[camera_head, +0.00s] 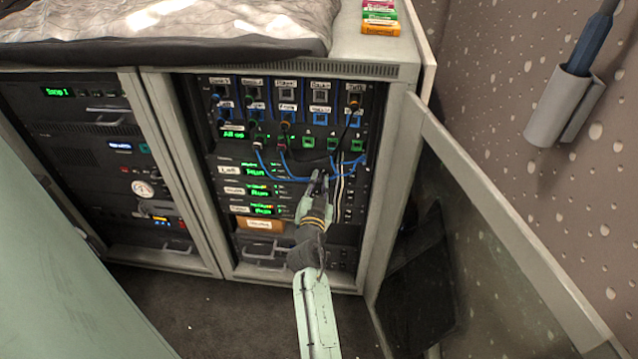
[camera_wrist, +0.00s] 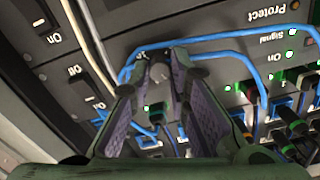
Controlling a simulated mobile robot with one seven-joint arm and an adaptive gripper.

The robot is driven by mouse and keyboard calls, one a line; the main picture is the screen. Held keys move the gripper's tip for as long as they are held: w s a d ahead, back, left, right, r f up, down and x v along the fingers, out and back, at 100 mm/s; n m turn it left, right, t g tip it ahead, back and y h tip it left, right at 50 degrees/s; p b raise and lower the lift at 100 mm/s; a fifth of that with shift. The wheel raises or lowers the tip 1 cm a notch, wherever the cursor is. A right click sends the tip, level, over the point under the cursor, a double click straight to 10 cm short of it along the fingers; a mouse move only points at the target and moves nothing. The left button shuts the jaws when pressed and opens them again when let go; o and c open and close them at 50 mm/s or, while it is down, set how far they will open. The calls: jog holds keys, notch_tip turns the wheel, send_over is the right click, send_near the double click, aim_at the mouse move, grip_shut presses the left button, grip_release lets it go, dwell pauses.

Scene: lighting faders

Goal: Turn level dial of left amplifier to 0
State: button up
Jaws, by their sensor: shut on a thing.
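The left amplifier (camera_head: 257,170) is the upper of three stacked units with green displays in the right rack bay. Its white label at the left seems to read "Left". My gripper (camera_head: 318,178) reaches up to the right part of these units and hides what it touches there. In the wrist view my gripper (camera_wrist: 160,62) has its two fingers on either side of a small round grey level dial (camera_wrist: 158,74), shut on it. The dial's pointer and scale are too small or hidden to read.
Blue cables (camera_head: 300,176) loop in front of the panel around my gripper; one blue cable (camera_wrist: 210,40) runs close past the fingers. White cables (camera_wrist: 92,45) hang beside them. An open cabinet door (camera_head: 500,240) stands to the right. Drawer handles (camera_head: 264,250) sit below.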

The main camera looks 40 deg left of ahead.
grip_shut()
jog(key=shift+n, duration=0.4)
jog(key=n+b, duration=0.1)
jog(key=n, duration=0.9)
jog(key=n+p, duration=0.1)
jog(key=n, duration=0.4)
jog(key=shift+a+n, duration=0.1)
jog(key=shift+n, duration=0.3)
jog(key=shift+f+n+p, duration=0.1)
jog(key=shift+n+p, duration=0.7)
jog(key=shift+n, duration=1.7)
jog(key=o, duration=0.7)
grip_release()
